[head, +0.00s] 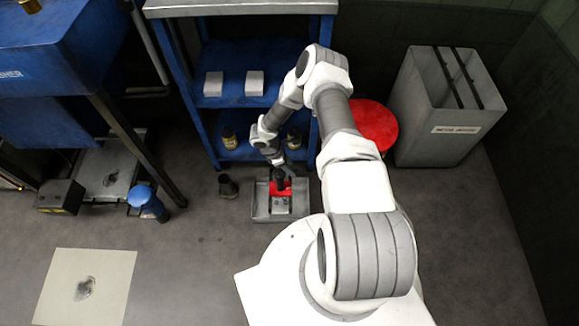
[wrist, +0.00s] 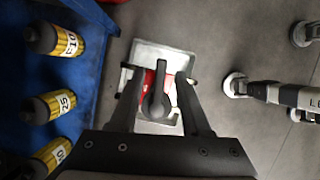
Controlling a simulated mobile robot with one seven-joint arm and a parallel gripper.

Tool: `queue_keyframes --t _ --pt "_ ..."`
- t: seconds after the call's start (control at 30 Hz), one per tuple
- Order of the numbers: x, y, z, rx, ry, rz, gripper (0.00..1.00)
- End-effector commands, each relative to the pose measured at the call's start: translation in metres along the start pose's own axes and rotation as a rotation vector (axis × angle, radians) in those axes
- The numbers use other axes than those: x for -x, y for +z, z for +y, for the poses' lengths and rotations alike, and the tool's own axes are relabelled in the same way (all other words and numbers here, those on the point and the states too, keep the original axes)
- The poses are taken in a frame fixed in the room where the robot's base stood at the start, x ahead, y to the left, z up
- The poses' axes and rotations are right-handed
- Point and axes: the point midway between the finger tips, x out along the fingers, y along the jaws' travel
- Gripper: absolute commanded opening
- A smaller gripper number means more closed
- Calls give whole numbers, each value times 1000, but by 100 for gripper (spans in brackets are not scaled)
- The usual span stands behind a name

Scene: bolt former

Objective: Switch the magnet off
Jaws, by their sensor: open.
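A red magnet (head: 281,188) sits in a grey metal tray (head: 262,212) on the floor, in front of the blue shelf. In the wrist view the red body (wrist: 148,78) is partly hidden under a dark grey lever (wrist: 158,98) with a round hub. The tray also shows in the wrist view (wrist: 172,55). My gripper (wrist: 160,90) is open, with one finger on each side of the lever. I cannot tell whether either finger touches it. In the head view my gripper (head: 283,176) is at the magnet, and my wrist hides part of the magnet's top.
The blue shelf (head: 205,120) stands just behind the tray. Yellow-banded bottles (wrist: 62,102) stand on its lower level. A dark cup (head: 228,187) is left of the tray. A red-topped bin (head: 376,124) and grey bin (head: 440,140) stand right. Floor at front left is open around a pale mat (head: 55,285).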

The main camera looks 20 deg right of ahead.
Motion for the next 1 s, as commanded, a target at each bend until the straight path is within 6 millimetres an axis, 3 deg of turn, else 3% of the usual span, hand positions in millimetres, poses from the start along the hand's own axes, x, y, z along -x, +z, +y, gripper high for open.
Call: queue_keyframes --t 0.13,0.4,0.73,1.0 --pt "0 0 0 0 0 0 46" --pt "0 0 0 0 0 0 0" --pt "0 0 0 -10 -4 -1 0" --pt "0 -1 -3 -120 -47 0 0"
